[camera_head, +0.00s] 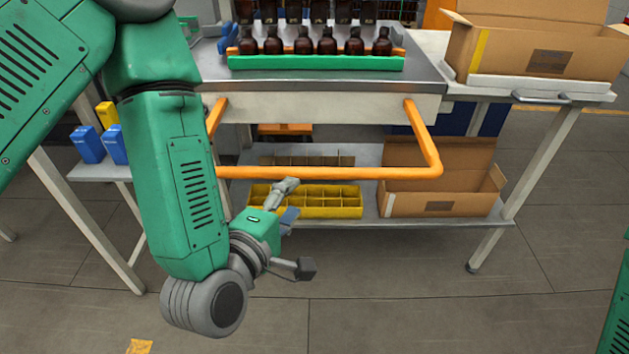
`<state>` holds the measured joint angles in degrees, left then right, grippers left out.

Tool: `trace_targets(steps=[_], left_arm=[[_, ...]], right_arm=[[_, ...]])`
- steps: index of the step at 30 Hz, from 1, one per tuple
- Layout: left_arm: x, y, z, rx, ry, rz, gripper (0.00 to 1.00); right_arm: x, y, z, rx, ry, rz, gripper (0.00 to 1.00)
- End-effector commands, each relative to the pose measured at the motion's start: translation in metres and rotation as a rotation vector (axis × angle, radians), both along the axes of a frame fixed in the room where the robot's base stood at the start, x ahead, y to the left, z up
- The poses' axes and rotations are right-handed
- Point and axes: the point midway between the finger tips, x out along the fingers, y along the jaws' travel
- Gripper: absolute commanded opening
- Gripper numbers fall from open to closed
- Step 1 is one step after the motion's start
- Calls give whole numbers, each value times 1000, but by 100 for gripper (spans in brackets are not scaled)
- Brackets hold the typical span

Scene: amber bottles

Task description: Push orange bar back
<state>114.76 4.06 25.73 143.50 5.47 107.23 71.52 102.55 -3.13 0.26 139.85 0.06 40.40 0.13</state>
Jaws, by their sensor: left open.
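The orange bar (325,173) is a U-shaped handle that juts out from the front of the metal table, its two sides running back to the table's front face. My left gripper (298,228) is open and empty, with its fingers spread wide. It sits just below the bar in the picture, left of the bar's middle. The tip of its upper finger shows close to the bar's lower edge; I cannot tell whether they touch. My right gripper is out of view.
Several amber bottles (322,45) stand in a row behind a green rail (315,62) on the table. An open cardboard box (540,45) is at right. Below are a yellow divided bin (345,210) and another cardboard box (440,203).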

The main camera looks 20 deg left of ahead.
Motion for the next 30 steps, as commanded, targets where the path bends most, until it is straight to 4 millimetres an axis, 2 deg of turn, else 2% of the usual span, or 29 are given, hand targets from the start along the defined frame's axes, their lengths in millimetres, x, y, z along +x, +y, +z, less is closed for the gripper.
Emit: trace_targets(steps=[1, 9, 12, 19, 24, 30], left_arm=[[4, 0, -6, 0, -5, 0, 41], [22, -3, -9, -2, -4, 0, 41], [46, -6, -8, 0, -3, 0, 41], [84, -11, -15, 0, -1, -1, 41], [97, -12, -19, 0, 1, -1, 41], [100, -12, -19, -1, 1, -1, 41]], right_arm=[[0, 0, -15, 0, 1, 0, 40], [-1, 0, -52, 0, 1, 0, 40], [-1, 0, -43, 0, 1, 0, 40], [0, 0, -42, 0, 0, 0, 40], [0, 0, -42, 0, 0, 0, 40], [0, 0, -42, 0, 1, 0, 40]])
